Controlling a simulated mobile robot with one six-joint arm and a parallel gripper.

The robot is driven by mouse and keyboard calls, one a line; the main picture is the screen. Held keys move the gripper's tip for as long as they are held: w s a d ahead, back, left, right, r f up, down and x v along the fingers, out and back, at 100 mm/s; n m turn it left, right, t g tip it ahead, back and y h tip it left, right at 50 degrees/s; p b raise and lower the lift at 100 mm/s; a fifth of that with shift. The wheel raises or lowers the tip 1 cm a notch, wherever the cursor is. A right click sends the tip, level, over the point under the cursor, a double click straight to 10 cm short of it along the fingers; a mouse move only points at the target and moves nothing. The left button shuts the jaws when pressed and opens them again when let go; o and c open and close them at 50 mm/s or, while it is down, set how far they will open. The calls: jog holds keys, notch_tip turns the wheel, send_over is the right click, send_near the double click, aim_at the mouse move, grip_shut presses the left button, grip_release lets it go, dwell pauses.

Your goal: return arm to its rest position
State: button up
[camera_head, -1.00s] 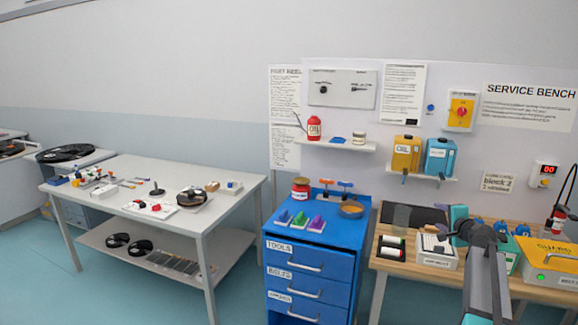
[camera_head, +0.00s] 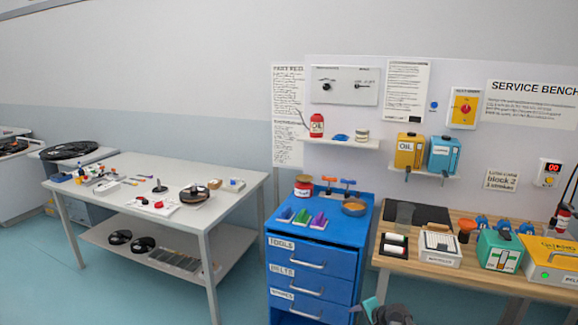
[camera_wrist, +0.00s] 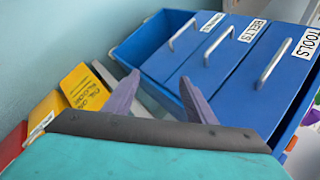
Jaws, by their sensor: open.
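My gripper (camera_wrist: 160,88) shows in the wrist view with its two purple-grey fingers spread apart. Nothing is between them. Beyond the fingers is the front of the blue drawer cabinet (camera_wrist: 205,62), with labels and metal handles. In the head view, only a small teal and dark part of my arm shows at the bottom edge, low in front of the cabinet (camera_head: 312,262) and left of the service bench (camera_head: 455,272). The fingers cannot be made out there.
A yellow booklet (camera_wrist: 84,88) and a red item (camera_wrist: 12,143) lie left of the fingers in the wrist view. In the head view, a green box (camera_head: 500,251) stands on the bench. A white table (camera_head: 125,185) stands left, with floor between it and the cabinet.

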jog(key=s+a+f+n+g, duration=0.3)
jog(key=s+a+f, duration=0.3)
jog(key=s+f, duration=0.45)
jog(key=s+a+f+n+g, duration=0.2)
jog(key=s+a+f+g, duration=0.2)
jog(key=s+a+f, duration=0.7)
jog(key=s+d+f+n+g+h, duration=0.1)
jog(key=s+d+n+g, duration=0.25)
jog(key=s, duration=1.45)
jog(key=s+d+r+n+g+h, duration=0.2)
jog(key=s+d+n, duration=0.2)
jog(key=s, duration=0.5)
jog(key=shift+s+d+r+g+b, duration=0.15)
jog(key=shift+s+d+g+b, duration=0.15)
jog(key=shift+d+g+b, duration=0.1)
